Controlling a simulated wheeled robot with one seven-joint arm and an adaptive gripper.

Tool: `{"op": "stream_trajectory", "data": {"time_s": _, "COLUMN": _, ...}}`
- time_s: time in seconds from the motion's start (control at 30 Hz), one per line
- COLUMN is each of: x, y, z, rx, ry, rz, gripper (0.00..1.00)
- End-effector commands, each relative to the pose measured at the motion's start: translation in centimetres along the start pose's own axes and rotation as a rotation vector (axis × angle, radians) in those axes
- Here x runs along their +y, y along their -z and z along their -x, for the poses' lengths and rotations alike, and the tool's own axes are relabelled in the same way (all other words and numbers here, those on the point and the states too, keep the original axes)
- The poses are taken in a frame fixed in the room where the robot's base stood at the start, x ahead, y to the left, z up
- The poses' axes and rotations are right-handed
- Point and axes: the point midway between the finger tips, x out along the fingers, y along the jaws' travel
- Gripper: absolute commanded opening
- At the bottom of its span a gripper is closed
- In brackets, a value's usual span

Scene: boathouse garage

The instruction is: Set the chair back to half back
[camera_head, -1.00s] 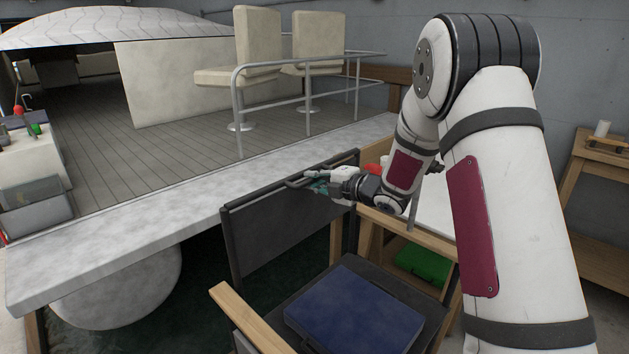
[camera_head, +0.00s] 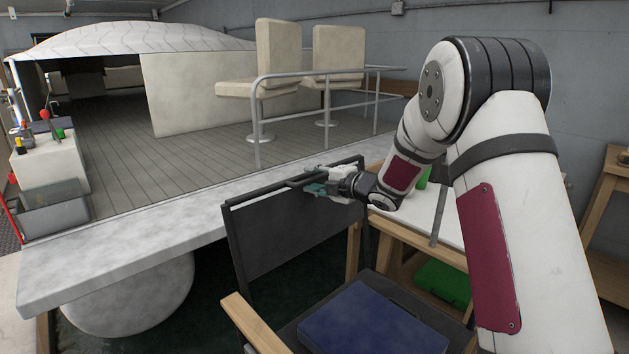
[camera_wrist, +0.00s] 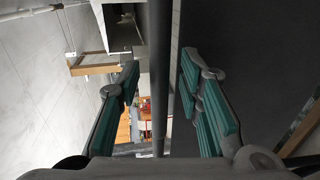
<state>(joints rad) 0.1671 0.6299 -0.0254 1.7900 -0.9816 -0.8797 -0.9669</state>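The chair stands in the lower middle of the head view, with a dark back panel (camera_head: 290,238) in a dark frame and a dark seat with a blue item (camera_head: 372,322) on it. The back leans up from the seat, and its exact angle is hard to judge. My gripper (camera_head: 314,186) is at the top edge of the back, right of its middle. In the wrist view my gripper (camera_wrist: 160,78) is open, with teal pads on either side of a dark bar (camera_wrist: 160,45). A gap shows beside the bar on both sides, and I cannot tell any contact.
The chair's wooden armrest (camera_head: 252,322) is at the near left. A pale dock edge (camera_head: 120,252) runs behind the back, with a railing (camera_head: 257,120) and boat seats beyond. A table with a white top (camera_head: 425,215) and a green case (camera_head: 443,282) are close on the right.

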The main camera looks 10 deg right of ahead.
Motion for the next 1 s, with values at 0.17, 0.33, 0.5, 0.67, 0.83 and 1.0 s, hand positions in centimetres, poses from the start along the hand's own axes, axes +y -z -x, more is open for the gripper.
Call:
{"op": "stream_trajectory", "data": {"time_s": 0.17, "x": 0.0, "y": 0.0, "z": 0.0, "rx": 0.001, "ry": -0.001, "rz": 0.0, "gripper": 0.33}}
{"op": "stream_trajectory", "data": {"time_s": 0.33, "x": 0.1, "y": 0.0, "z": 0.9, "rx": 0.0, "ry": -0.001, "rz": 0.0, "gripper": 0.33}}
{"op": "stream_trajectory", "data": {"time_s": 0.5, "x": 0.1, "y": -0.1, "z": 3.8, "rx": -0.002, "ry": 0.0, "rz": 0.0, "gripper": 0.33}}
{"op": "stream_trajectory", "data": {"time_s": 0.67, "x": 0.1, "y": -0.1, "z": 7.2, "rx": -0.003, "ry": 0.0, "rz": 0.001, "gripper": 0.33}}
{"op": "stream_trajectory", "data": {"time_s": 0.83, "x": 0.0, "y": 0.0, "z": 10.0, "rx": -0.001, "ry": 0.0, "rz": 0.001, "gripper": 0.33}}
{"op": "stream_trajectory", "data": {"time_s": 1.0, "x": 0.0, "y": 0.0, "z": 11.6, "rx": 0.0, "ry": 0.0, "rz": 0.0, "gripper": 0.33}}
